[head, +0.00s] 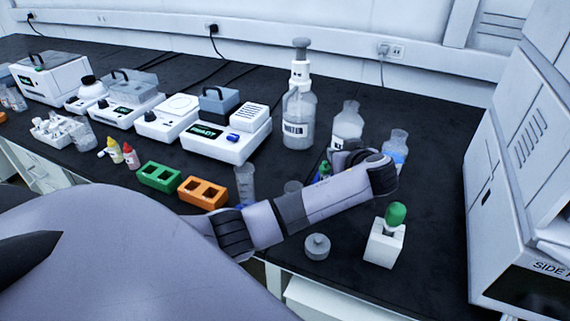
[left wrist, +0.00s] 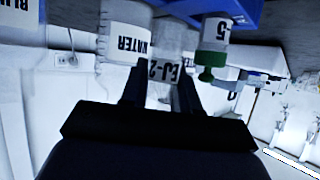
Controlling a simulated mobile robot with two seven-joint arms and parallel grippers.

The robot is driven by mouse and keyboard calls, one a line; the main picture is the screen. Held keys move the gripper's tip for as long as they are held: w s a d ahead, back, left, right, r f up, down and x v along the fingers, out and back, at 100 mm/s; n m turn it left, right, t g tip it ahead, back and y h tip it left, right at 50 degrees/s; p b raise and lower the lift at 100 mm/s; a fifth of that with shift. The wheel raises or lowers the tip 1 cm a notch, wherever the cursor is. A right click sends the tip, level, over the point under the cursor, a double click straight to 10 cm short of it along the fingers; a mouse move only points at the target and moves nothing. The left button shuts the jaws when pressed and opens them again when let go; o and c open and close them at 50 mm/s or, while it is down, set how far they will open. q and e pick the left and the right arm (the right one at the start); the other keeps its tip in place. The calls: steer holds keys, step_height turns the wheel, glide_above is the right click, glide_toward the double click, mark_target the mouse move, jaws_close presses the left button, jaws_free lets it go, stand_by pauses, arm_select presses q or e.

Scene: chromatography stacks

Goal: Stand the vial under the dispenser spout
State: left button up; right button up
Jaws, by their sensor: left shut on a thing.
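My left gripper (left wrist: 161,92) is shut on a clear vial (left wrist: 168,48) labelled EJ-2, seen upside down in the left wrist view. A green-capped vial (left wrist: 212,55) stands beside it at a blue rack (left wrist: 245,10). I cannot tell whether the held vial still touches the rack. In the head view my left arm reaches across from the left, and its wrist hides the fingers and the held vial. The dispenser, a WATER bottle (head: 299,120) with a pump top (head: 300,72), stands behind the wrist; it also shows in the left wrist view (left wrist: 122,45). Its spout is not clear.
More bottles (head: 347,122) stand right of the dispenser. A white block with a green-topped item (head: 384,243) and a grey round weight (head: 317,246) are near the front edge. Orange (head: 203,193) and green racks (head: 160,177) lie left. A large white machine (head: 520,130) bounds the right.

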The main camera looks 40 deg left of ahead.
arm_select(q)
steer(key=shift+w+a+f+n+g+y+b, duration=0.1)
steer(key=shift+w+a+n+g+y+b, duration=0.05)
steer(key=shift+w+n+g+b, duration=0.2)
steer(key=shift+w+a+f+n+g+y+b, duration=0.1)
steer(key=shift+w+n+g+y+b, duration=0.05)
steer(key=shift+w+n+g+b, duration=0.15)
steer(key=shift+w+a+n+g+y+b, duration=0.2)
steer(key=shift+w+n+g+y+b, duration=0.35)
steer(key=shift+n+g+b, duration=0.4)
steer(key=s+a+n+g+b, duration=0.1)
steer(key=a+g, duration=0.1)
steer(key=a, duration=0.3)
steer(key=s+a+n+g+b, duration=0.1)
steer(key=a+n+g, duration=0.1)
steer(key=a, duration=0.4)
steer(key=s+a+n+g+b, duration=0.1)
steer(key=s+a+n, duration=0.1)
steer(key=a, duration=0.4)
steer(key=shift+a+g+y, duration=0.1)
steer(key=shift+g+y, duration=0.25)
steer(key=shift+g, duration=0.05)
steer(key=shift+s+f+b, duration=0.1)
steer(key=shift+f+b, duration=0.4)
steer(key=shift+f, duration=1.4)
